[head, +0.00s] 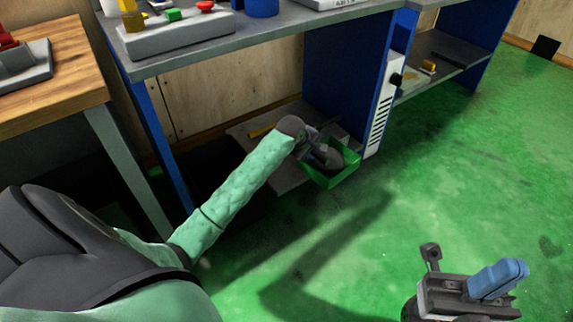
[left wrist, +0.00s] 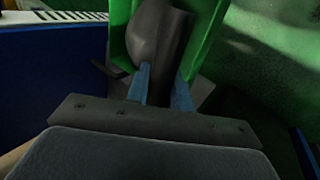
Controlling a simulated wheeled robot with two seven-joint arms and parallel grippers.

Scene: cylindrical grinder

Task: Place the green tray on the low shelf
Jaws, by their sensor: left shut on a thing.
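The green tray (head: 338,179) is at the front edge of the low shelf (head: 284,178) under the bench. Part of it juts out past that edge; whether it touches the shelf is unclear. A dark grey rounded part (head: 331,157) lies in the tray. My left gripper (head: 318,143) is shut at the tray's near side. In the left wrist view the tray (left wrist: 205,40) shows on both sides of the grey part (left wrist: 160,40), and my blue fingers (left wrist: 163,90) straddle the near end. The gripped edge is hidden. My right gripper (head: 485,280) is at lower right, away from the tray.
A blue bench panel with a white vented box (head: 380,108) stands right beside the tray. A blue bench leg (head: 165,145) and a wooden table (head: 55,90) are at left. The green floor (head: 430,180) is clear in front.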

